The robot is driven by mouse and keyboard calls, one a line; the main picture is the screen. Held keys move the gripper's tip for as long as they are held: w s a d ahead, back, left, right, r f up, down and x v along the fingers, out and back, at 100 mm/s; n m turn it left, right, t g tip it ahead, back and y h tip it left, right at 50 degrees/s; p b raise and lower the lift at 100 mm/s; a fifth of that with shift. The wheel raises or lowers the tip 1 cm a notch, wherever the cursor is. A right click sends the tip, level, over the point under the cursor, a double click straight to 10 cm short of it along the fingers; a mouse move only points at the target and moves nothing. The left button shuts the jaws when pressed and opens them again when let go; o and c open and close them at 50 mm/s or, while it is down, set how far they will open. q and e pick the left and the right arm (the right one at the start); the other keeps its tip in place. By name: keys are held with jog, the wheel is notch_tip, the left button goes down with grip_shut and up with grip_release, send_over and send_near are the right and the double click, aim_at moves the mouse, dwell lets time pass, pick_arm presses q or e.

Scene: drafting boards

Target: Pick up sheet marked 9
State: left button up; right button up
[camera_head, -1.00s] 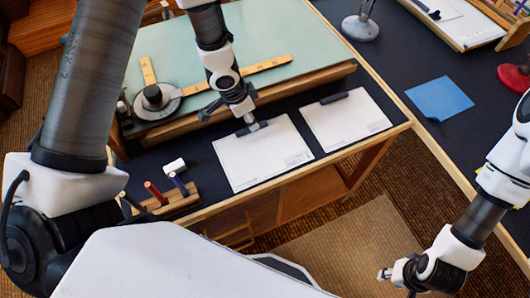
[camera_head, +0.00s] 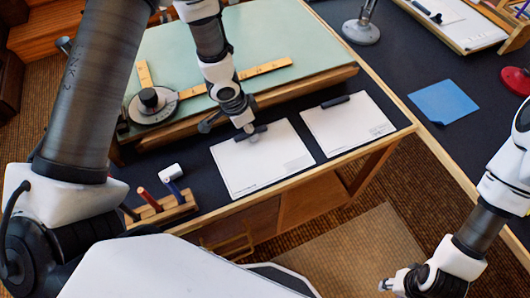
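Two white sheets lie on the dark front strip of the desk, each with a dark bar at its top edge. They are the left sheet (camera_head: 255,168) and the right sheet (camera_head: 350,127). Their small print is too small to read, so I cannot tell which is marked 9. My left gripper (camera_head: 251,136) points down at the top edge of the left sheet, beside its dark bar. I cannot tell whether it touches the sheet or is open. My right gripper (camera_head: 386,285) hangs low over the floor, away from the sheets; its fingers are too small to judge.
A pen rack (camera_head: 165,211) with a white cylinder (camera_head: 171,172) by it stands left of the sheets. A green drafting board (camera_head: 265,38) with a yellow drafting arm lies behind. A blue sheet (camera_head: 443,101), a grey lamp base (camera_head: 361,31) and a red base (camera_head: 515,79) are on the right-hand table.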

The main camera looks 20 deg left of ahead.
pick_arm(q)
jog(key=shift+f, duration=0.2)
jog(key=shift+r, duration=0.15)
dwell(0.3)
jog(key=shift+c, duration=0.3)
grip_shut()
jog(key=shift+r+p, duration=1.15)
jog(key=shift+p, duration=0.3)
jog(key=r+p, duration=0.4)
jog(key=r, duration=0.1)
jog(key=shift+s+d+p, duration=0.35)
jog(key=shift+d+p, duration=0.05)
